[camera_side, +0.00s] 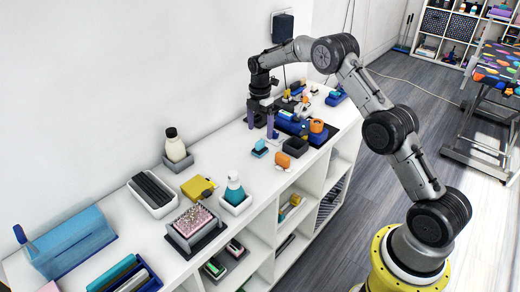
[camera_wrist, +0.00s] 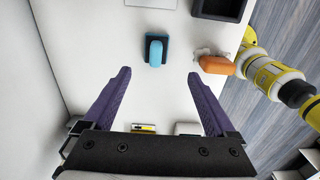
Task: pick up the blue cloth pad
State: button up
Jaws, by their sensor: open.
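A small light-blue pad-like piece on a dark blue square base (camera_wrist: 155,52), which looks like the blue cloth pad, lies on the white counter. It also shows in the side view (camera_side: 260,148). I cannot tell its material. My gripper (camera_wrist: 159,73) has two purple fingers spread apart with nothing between them. In the wrist view the pad lies just beyond the fingertips, roughly centred between them. In the side view my gripper (camera_side: 261,126) hangs above the counter, pointing down, near the pad and apart from it.
An orange rounded piece (camera_wrist: 216,65) lies right of the pad, with a dark tray (camera_side: 296,146) behind it. The counter's edge is on the right.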

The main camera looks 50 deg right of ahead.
aim_at(259, 142)
notch_tip(259, 142, down, 4)
jog(key=shift+r, duration=0.1)
jog(key=shift+w+d+f, duration=0.1)
jog(key=shift+w+f, duration=0.1)
jog(key=shift+f, duration=1.1)
jog(key=shift+w+f, duration=0.2)
jog(key=shift+f, duration=1.05)
jog(key=c, duration=1.4)
jog(key=shift+c, duration=0.2)
jog(key=shift+r, duration=0.1)
jog(key=shift+r, duration=0.5)
notch_tip(259, 142, up, 2)
jog(key=shift+r, duration=0.15)
jog(key=s+a+r, duration=0.3)
jog(key=s+r, duration=0.6)
jog(key=s, duration=0.4)
jog(key=shift+s+a+r, duration=0.2)
jog(key=shift+s+r, duration=0.05)
jog(key=shift+s, duration=0.05)
